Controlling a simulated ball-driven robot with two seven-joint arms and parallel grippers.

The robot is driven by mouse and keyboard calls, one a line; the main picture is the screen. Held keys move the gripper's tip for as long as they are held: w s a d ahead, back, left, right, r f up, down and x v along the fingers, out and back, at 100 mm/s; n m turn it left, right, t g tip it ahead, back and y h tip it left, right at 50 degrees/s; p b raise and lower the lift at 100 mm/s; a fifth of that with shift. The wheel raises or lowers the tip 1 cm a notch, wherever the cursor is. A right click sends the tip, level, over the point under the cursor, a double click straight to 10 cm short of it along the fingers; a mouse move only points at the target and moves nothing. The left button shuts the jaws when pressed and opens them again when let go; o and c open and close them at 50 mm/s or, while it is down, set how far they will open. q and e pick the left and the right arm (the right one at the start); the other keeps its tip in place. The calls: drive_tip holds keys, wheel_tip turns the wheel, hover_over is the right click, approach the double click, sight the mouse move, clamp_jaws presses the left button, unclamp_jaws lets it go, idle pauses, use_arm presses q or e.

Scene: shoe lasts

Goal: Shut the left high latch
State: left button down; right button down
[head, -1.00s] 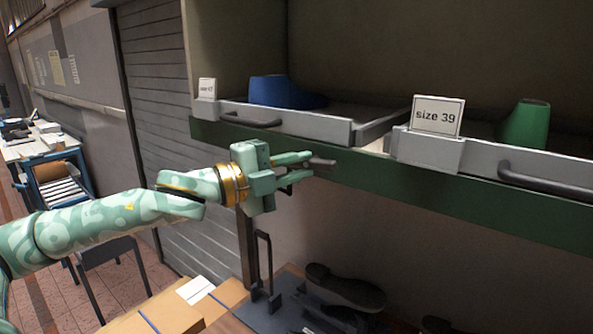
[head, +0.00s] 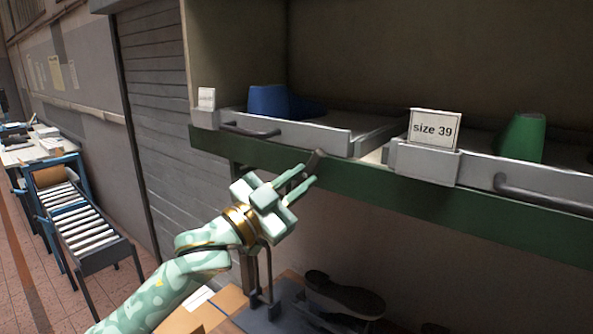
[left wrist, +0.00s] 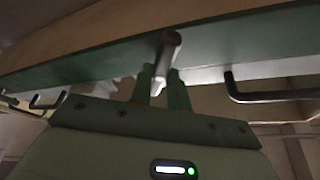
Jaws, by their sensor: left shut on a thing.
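The left high latch (head: 316,160) is a short dark lever on the front of the green shelf rail (head: 370,187), just below the left grey tray (head: 320,137). In the head view it stands tilted, close to upright. My left gripper (head: 307,175) is shut on the latch, its fingers pointing up and to the right. In the left wrist view, the latch (left wrist: 169,50) rises from between the fingertips (left wrist: 160,82) against the rail. The fingers hide the lever's lower part. My right gripper is in neither view.
The left tray holds a blue last (head: 268,101) and has a dark handle (head: 250,131). The right tray has a size 39 card (head: 434,130) and a green last (head: 523,137). A dark shoe form (head: 343,295) lies below. A roller stand (head: 85,225) is at left.

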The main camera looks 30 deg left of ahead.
use_arm(q)
drive_tip(key=n+y+p, duration=0.1)
drive_tip(key=n, duration=0.1)
drive_tip(key=n+t+y+p, duration=0.1)
drive_tip(key=n+p, duration=0.1)
drive_tip(key=n, duration=0.1)
drive_tip(key=shift+d, duration=0.15)
drive_tip(key=shift+d+f+n+y+p, duration=0.1)
drive_tip(key=shift+n+y+p, duration=1.2)
drive_tip(key=shift+n, duration=0.6)
drive_tip(key=c, duration=1.3)
unclamp_jaws()
drive_tip(key=shift+c, duration=0.2)
drive_tip(key=shift+s, duration=0.1)
